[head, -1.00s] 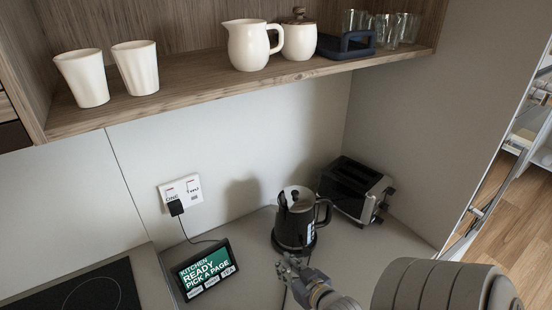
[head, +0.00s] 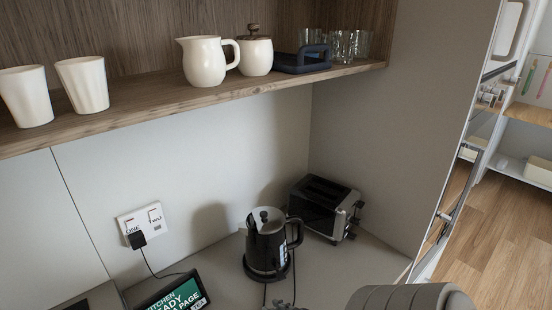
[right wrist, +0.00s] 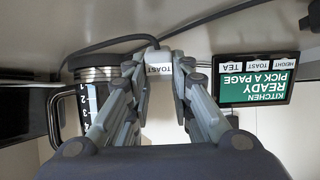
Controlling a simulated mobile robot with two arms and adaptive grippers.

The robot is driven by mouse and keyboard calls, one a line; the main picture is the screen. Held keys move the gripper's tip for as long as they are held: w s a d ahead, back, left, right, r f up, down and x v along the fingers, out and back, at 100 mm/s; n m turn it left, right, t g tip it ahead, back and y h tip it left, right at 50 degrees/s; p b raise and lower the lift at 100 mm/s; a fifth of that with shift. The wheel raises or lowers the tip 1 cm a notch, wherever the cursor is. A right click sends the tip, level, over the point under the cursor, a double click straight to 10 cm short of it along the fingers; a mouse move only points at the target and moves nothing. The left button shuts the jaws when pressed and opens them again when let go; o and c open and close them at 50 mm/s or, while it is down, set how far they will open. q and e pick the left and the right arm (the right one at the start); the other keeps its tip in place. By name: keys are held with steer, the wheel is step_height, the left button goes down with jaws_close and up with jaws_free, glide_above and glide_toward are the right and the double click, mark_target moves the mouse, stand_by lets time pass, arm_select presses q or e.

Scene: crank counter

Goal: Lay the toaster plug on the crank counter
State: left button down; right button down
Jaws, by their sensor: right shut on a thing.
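The toaster plug (right wrist: 159,69) is a small white block with a TOAST label in the right wrist view. My right gripper (right wrist: 160,66) is shut on it, with a fingertip on either side. A dark cord runs by the plug. In the head view only a bit of this gripper shows at the bottom edge, in front of the kettle, and the plug cannot be made out. The crank counter (head: 222,270) is the pale top below the wall. The black and silver toaster (head: 322,208) stands in its back corner. My left gripper is not in view.
A black kettle (head: 267,246) stands left of the toaster. A tablet (head: 178,296) with a green screen stands at lower left. A black plug (head: 137,240) sits in the wall socket (head: 155,214). A shelf (head: 150,108) with cups and jugs hangs above.

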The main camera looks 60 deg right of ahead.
steer(key=shift+f, duration=0.45)
steer(key=shift+f+b, duration=0.35)
steer(key=shift+f, duration=0.35)
stand_by(0.4)
steer(key=c, duration=1.3)
jaws_free()
steer(key=shift+c, duration=0.2)
steer(key=v, duration=1.2)
steer(key=shift+s+f, duration=0.1)
steer(key=shift+s, duration=0.05)
